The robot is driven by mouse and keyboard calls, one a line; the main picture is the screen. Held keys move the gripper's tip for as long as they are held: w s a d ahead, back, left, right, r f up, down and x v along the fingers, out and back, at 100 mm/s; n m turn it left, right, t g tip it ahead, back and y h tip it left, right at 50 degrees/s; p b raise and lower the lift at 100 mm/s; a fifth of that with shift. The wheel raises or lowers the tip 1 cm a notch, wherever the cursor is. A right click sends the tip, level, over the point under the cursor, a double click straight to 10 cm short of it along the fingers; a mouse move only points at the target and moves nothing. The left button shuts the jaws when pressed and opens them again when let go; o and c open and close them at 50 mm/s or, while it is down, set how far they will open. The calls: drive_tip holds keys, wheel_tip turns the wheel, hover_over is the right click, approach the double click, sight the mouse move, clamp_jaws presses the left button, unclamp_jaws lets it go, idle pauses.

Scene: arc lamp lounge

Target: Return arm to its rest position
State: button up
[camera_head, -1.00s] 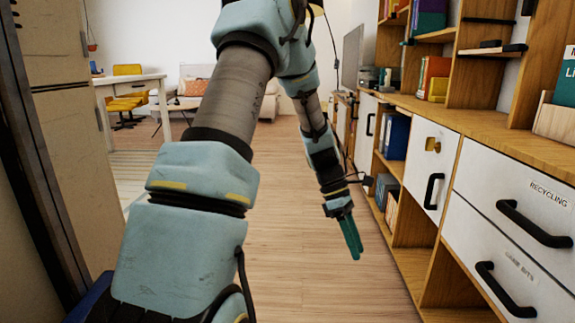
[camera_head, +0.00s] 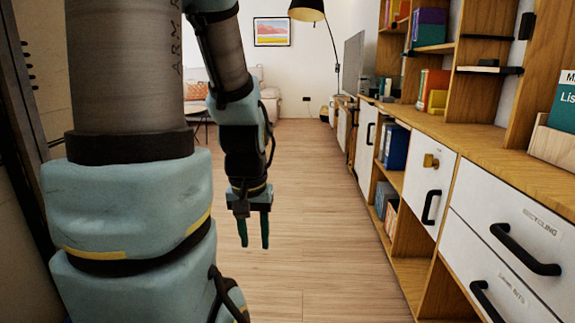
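My gripper (camera_head: 254,231) hangs over the wooden floor near the middle of the view, pointing down. Its two teal fingers are apart, with a gap between them and nothing held. My arm rises from the lower left and bends over at the top, above the frame, before coming down to the gripper. The gripper is left of the shelf unit and clear of it.
A long wooden shelf unit (camera_head: 490,155) with white drawers, black handles and a yellow knob lines the right side. A dark cabinet edge is at far left. A floor lamp (camera_head: 307,11) and couch stand at the back. The middle floor (camera_head: 320,230) is free.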

wheel_tip(320, 180, up, 25)
drive_tip(key=p, duration=2.2)
drive_tip(key=shift+f+p, duration=0.2)
drive_tip(key=shift+p, duration=0.2)
